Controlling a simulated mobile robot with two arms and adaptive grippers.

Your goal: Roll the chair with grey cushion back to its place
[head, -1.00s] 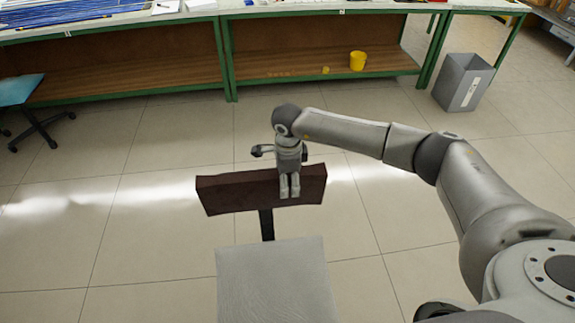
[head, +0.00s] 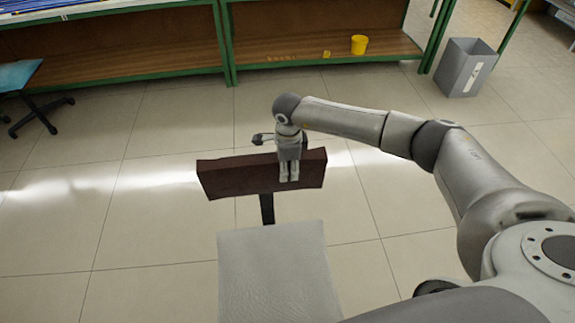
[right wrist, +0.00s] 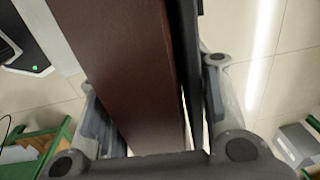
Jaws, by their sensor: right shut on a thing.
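The chair with the grey cushion (head: 275,270) stands in front of me, its seat at the bottom middle of the head view. Its dark brown backrest (head: 232,177) rises at the far side of the seat on a black post. My right gripper (head: 289,178) is shut on the top edge of the backrest, right of its middle. In the right wrist view the brown backrest (right wrist: 125,70) runs between the two fingers. The chair's base and wheels are hidden. My left gripper is not in view.
A green-framed workbench with brown lower shelves (head: 310,75) runs along the back. A yellow bucket (head: 359,45) stands on a shelf. A grey bin (head: 463,68) stands at the right, a teal chair (head: 20,75) at the left edge. The tiled floor between is clear.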

